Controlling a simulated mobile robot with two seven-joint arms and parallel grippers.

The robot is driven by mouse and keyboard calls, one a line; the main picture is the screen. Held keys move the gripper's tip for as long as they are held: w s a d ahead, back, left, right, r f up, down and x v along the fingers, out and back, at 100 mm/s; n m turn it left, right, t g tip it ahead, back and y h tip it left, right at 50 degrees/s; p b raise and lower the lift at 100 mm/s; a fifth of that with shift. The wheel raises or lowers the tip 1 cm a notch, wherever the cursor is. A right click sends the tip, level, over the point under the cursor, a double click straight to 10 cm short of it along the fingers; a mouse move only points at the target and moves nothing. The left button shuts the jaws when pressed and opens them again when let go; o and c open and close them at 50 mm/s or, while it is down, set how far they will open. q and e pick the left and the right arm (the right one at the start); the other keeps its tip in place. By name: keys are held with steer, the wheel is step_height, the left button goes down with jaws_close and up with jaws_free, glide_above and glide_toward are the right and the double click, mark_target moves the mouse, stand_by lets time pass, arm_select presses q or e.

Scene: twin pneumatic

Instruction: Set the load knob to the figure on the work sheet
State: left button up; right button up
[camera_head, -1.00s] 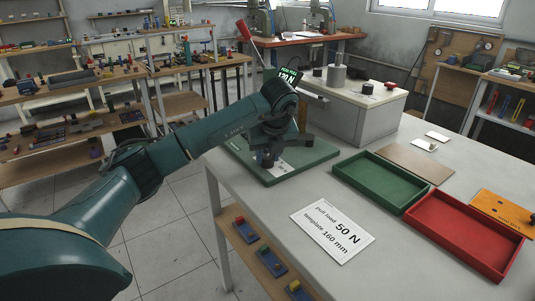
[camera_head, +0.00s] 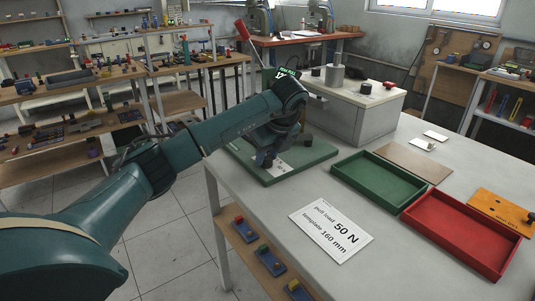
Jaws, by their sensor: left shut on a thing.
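The white work sheet (camera_head: 331,230) lies on the bench and reads "pull load 50 N" and "template 160 mm". A tester with a green base plate (camera_head: 309,165) stands at the bench's left edge. Its small dark display (camera_head: 287,74) is partly covered by my left wrist, and its figure cannot be read in full. My left gripper (camera_head: 268,153) points down over the green base, shut on what appears to be the dark load knob. The hand hides most of the knob and its scale. A white label lies on the base beside the gripper. My right gripper is out of view.
A green tray (camera_head: 338,169) and a red tray (camera_head: 408,220) stand on the right of the bench, with a brown board (camera_head: 413,163) behind. A red-tipped lever (camera_head: 243,30) rises behind my arm. A grey box (camera_head: 352,117) stands at the back. Bare bench surrounds the sheet.

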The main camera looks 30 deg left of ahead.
arm_select(q)
steer(key=o, duration=1)
steer(key=shift+c, duration=0.2)
steer(key=shift+d+r, duration=0.15)
steer(key=shift+r, duration=0.25)
steer(key=p+v, duration=0.2)
steer(key=v, duration=1)
steer(key=shift+d+p, duration=0.15)
steer(key=shift+p, duration=0.2)
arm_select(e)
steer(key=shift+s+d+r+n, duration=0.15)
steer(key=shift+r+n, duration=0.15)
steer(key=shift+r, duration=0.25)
arm_select(q)
steer(key=shift+s, duration=0.1)
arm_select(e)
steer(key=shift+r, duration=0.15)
